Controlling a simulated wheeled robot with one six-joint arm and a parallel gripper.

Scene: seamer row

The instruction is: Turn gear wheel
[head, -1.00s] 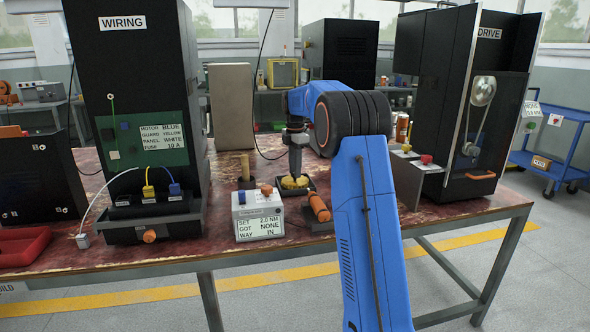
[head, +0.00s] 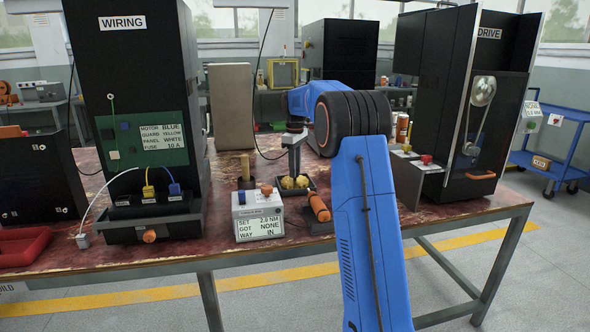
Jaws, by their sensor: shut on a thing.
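My gripper (head: 295,173) points straight down over a small dark tray (head: 311,190) on the workbench, behind the small white display box. Yellow, brass-like toothed shapes (head: 287,184) show in the tray on both sides of the fingers. The gripper is shut on one of these, which looks like the gear wheel. The fingers hide its middle, and I cannot tell where one yellow part ends and another begins. The display box (head: 259,216) reads set 2.0 NM, got none, way in.
An orange-handled cylinder (head: 319,208) lies right of the display box, close to the tray. The black wiring cabinet (head: 130,80) stands at left, the drive cabinet (head: 500,130) at right. A brass-topped post (head: 246,170) stands left of the tray.

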